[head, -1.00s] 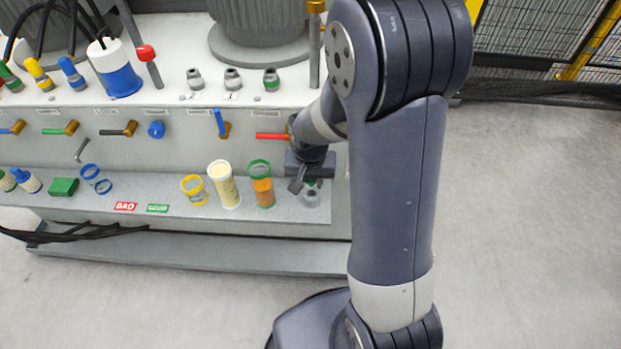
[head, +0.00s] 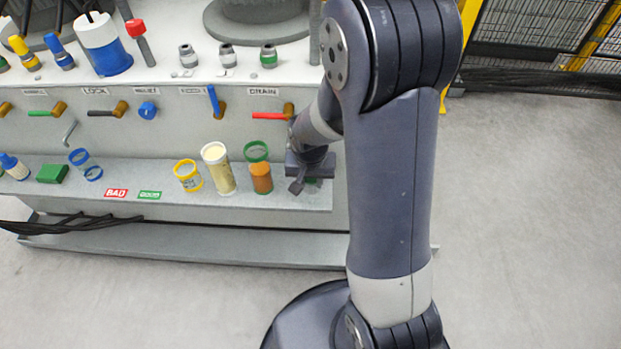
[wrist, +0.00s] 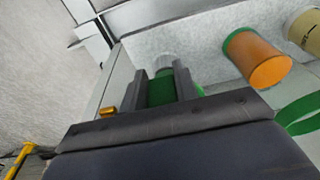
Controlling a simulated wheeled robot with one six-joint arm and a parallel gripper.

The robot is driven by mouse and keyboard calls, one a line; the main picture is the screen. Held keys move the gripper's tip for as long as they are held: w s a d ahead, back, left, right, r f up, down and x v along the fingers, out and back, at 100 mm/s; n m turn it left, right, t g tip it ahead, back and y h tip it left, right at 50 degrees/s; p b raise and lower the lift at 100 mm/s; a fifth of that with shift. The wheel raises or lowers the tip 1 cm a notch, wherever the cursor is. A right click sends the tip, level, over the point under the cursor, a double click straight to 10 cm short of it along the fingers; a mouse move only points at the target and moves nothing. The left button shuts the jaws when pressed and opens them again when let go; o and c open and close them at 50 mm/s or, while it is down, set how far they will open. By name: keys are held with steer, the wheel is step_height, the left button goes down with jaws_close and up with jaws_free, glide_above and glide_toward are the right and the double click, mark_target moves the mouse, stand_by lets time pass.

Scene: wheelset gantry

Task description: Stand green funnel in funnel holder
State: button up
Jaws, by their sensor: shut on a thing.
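My gripper (head: 304,184) is low over the right end of the grey shelf, just right of the green-rimmed jar. In the wrist view the two fingers are shut on a green piece (wrist: 160,90), taken to be the green funnel. The funnel's shape is mostly hidden by the fingers, and I cannot make out the funnel holder for certain.
The green-rimmed jar with orange contents (head: 261,180) stands close left of my gripper. A cream jar (head: 219,170) and yellow-ringed cup (head: 188,177) stand further left. A red-handled DRAIN valve (head: 270,115) is above. Grey fittings (head: 228,57) stand on the upper deck.

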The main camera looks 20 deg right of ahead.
steer(key=o, duration=1)
steer(key=shift+o, duration=0.2)
step_height(320, 180, up, 11)
steer(key=s+p, duration=0.1)
steer(key=p, duration=0.2)
steer(key=shift+s+a+f, duration=0.2)
steer(key=shift+a, duration=0.05)
step_height(320, 180, down, 10)
steer(key=w+b, duration=0.1)
steer(key=b, duration=0.2)
steer(key=shift+w+d+r+p, duration=0.1)
steer(key=shift+d+r+p, duration=0.05)
steer(key=shift+r+p, duration=0.75)
steer(key=shift+w+d+r+p, duration=0.1)
steer(key=shift+r+p, duration=0.8)
